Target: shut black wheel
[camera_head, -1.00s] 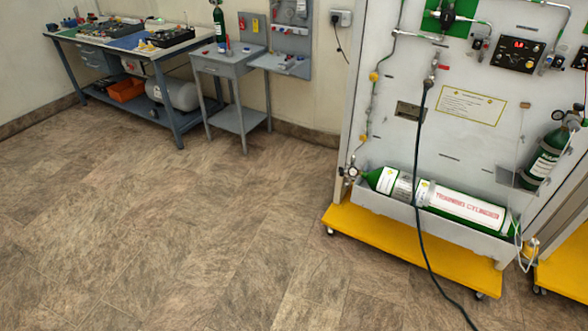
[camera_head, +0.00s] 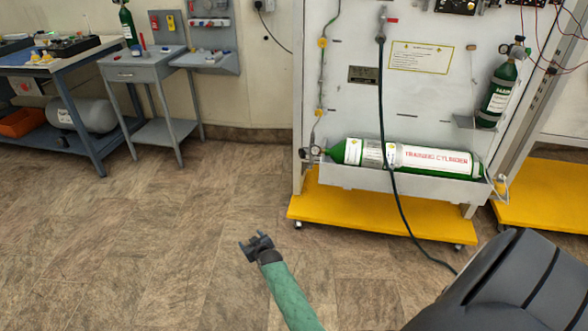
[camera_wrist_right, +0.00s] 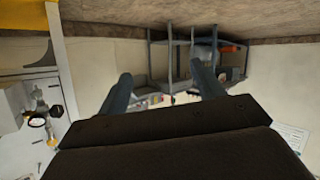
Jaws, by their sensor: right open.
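A training cylinder (camera_head: 430,158), green and white, lies in a trough on the white panel in the head view. A small valve and gauge assembly (camera_head: 309,152) sits at its left end; a black wheel is too small to make out there. The right wrist view, upside down, shows a dark round part (camera_wrist_right: 36,120) beside a valve fitting at the left edge; I cannot tell whether it is the black wheel. My right gripper (camera_head: 255,240) is open and empty over the floor, left of and apart from the panel. Its spread fingers (camera_wrist_right: 164,82) show in the wrist view. My left gripper is not in view.
The yellow base (camera_head: 375,212) juts out below the panel. A black hose (camera_head: 384,120) hangs across the cylinder to the floor. A small green cylinder (camera_head: 497,92) is mounted at right. A grey table (camera_head: 145,70) and workbench stand at left. The middle floor is clear.

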